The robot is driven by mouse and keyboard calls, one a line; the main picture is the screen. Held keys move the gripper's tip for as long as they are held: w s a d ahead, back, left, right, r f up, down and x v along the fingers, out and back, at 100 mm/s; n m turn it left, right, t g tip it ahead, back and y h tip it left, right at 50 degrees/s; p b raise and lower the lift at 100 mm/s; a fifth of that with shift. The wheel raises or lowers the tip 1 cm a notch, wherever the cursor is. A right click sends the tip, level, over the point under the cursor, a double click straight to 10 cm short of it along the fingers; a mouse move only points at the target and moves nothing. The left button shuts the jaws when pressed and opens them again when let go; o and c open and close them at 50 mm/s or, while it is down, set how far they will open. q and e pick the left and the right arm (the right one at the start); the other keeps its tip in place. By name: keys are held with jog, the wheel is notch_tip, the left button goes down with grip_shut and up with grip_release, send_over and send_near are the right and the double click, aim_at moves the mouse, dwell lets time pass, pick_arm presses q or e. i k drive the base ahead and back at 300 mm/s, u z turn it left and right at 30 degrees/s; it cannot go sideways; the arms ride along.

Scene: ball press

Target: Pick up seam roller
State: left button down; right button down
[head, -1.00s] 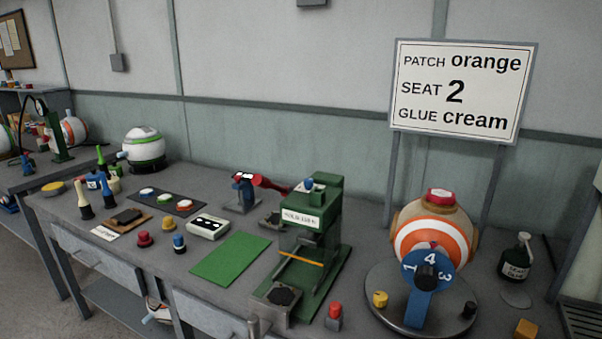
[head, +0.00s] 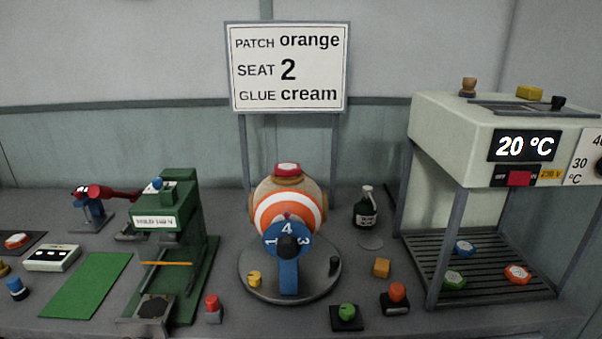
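I cannot tell for sure which thing in the head view is the seam roller. A red-handled tool (head: 113,193) lies across a blue stand (head: 90,210) at the left, behind the green mat. Small knobbed pieces stand along the front edge: a red-topped one (head: 213,307), a green-topped one (head: 347,312) on a black plate, and an orange-red-topped one (head: 397,294) on a dark block. Neither of my grippers shows in the view.
An orange-and-white striped ball (head: 284,212) sits on a round grey turntable (head: 262,288) with a blue numbered dial. A green press (head: 180,235) stands left of it. A white oven (head: 455,140) with a rack stands right. A dark glue bottle (head: 365,212) stands between.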

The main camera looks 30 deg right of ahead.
aim_at(396, 300)
jog(key=z, duration=1.6)
